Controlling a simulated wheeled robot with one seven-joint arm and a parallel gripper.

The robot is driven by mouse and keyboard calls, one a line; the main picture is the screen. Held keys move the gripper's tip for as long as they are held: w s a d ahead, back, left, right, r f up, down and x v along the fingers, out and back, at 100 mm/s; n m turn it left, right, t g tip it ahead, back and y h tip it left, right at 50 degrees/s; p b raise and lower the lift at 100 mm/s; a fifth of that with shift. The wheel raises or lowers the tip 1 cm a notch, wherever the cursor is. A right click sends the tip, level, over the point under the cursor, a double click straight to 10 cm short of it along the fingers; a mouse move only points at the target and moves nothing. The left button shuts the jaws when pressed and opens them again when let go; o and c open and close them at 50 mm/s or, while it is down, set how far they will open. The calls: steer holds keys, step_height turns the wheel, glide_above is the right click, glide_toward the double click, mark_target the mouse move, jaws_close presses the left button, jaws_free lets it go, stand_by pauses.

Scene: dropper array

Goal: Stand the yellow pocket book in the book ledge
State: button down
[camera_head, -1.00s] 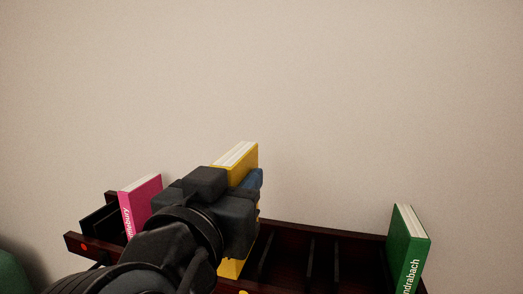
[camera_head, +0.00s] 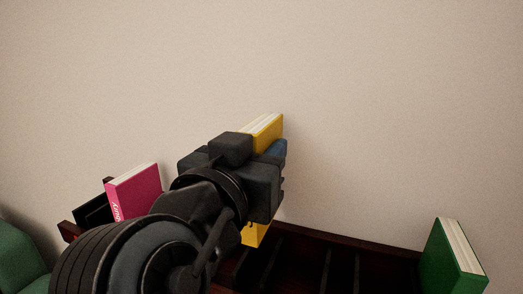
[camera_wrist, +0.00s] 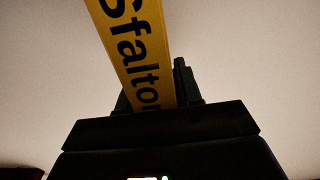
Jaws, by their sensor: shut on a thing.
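The yellow pocket book (camera_head: 265,128) is in my gripper (camera_head: 274,160), which is shut on it. In the head view its white page edges face up and its lower yellow end (camera_head: 255,233) shows below the gripper, over the ledge. The gripper hides its middle. In the wrist view the yellow spine (camera_wrist: 140,50) with black lettering runs up from the jaws, slightly tilted. The dark red-brown book ledge (camera_head: 345,250) with black dividers lies below. I cannot tell whether the book's lower end touches it.
A pink book (camera_head: 133,190) stands at the ledge's left part, and a green book (camera_head: 452,262) stands at its right end. Slots between the dividers right of my gripper look empty. A plain wall (camera_head: 400,100) is behind. A green object (camera_head: 18,258) is at lower left.

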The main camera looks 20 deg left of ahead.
steer(key=shift+f+b, duration=1.95)
steer(key=shift+f, duration=0.3)
steer(key=shift+f+b, duration=0.2)
steer(key=shift+b, duration=0.25)
steer(key=shift+f+b, duration=0.9)
steer(key=shift+f, duration=0.1)
steer(key=shift+f+b, duration=0.85)
steer(key=shift+f, duration=0.15)
steer(key=shift+f+b, duration=0.8)
steer(key=shift+f, duration=0.1)
